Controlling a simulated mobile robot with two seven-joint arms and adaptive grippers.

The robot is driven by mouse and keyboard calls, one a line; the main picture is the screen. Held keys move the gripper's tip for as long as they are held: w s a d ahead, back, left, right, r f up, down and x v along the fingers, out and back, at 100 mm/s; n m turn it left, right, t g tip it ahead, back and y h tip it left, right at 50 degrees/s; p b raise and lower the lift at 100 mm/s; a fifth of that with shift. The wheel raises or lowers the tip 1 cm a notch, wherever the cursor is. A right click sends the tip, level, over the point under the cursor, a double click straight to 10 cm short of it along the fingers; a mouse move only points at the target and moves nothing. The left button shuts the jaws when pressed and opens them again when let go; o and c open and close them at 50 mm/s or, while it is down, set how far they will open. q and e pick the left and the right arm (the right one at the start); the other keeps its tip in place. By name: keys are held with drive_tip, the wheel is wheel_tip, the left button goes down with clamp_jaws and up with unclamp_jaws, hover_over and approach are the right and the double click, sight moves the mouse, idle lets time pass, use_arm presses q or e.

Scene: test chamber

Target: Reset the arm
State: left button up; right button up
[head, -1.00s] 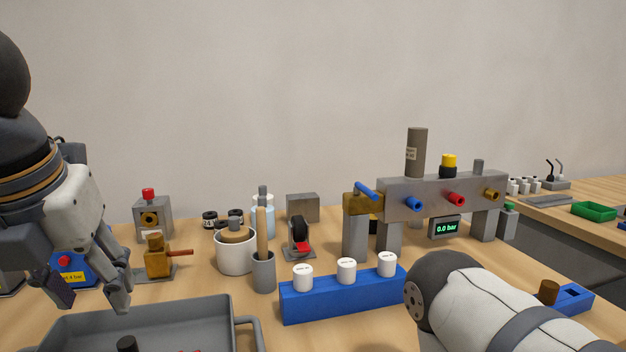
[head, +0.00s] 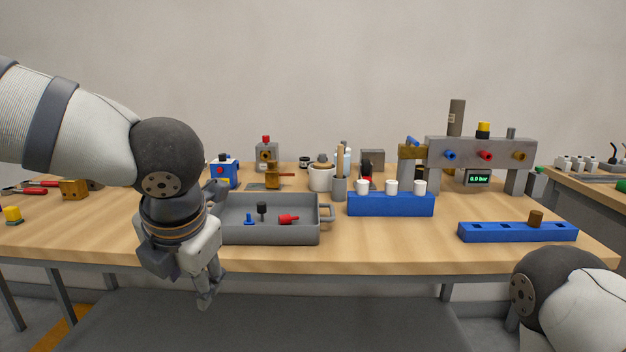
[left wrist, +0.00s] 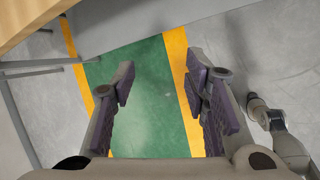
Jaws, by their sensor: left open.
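My left gripper (head: 207,292) hangs fingers-down in front of the table's front edge in the head view, empty. In the left wrist view its two fingers (left wrist: 160,85) stand wide apart with only floor between them. My left arm comes in from the left, bent at a dark joint. My right arm shows only in part at the lower right of the head view; its gripper is not seen there.
The wooden table (head: 380,244) is close behind my left gripper. A grey tray (head: 275,235) with small parts stands near its edge. Blue racks (head: 390,205) and a grey manifold (head: 480,152) stand to the right. Green floor (left wrist: 145,105) lies below.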

use_arm(q)
drive_tip(key=s+a+f+m+y, duration=0.1)
drive_tip(key=a+f+m, duration=0.2)
drive_tip(key=f+m, duration=0.6)
drive_tip(key=s+a+f+m+y, duration=0.15)
drive_tip(key=f+m, duration=0.25)
drive_tip(key=f, duration=0.9)
drive_tip(key=s+f+m+g+h, duration=0.1)
drive_tip(key=s+f+m, duration=0.3)
drive_tip(key=s, duration=0.5)
drive_tip(key=s+f+m+g+h, duration=0.2)
drive_tip(key=s+f+m+g, duration=0.1)
drive_tip(key=s+m, duration=0.5)
drive_tip(key=s+f+m+g+h, duration=0.1)
drive_tip(key=s+f+m, duration=0.5)
drive_tip(key=s, duration=0.6)
drive_tip(key=shift+a+m+g+h, duration=0.35)
drive_tip(key=shift+a+g, duration=0.1)
drive_tip(key=shift+g, duration=0.15)
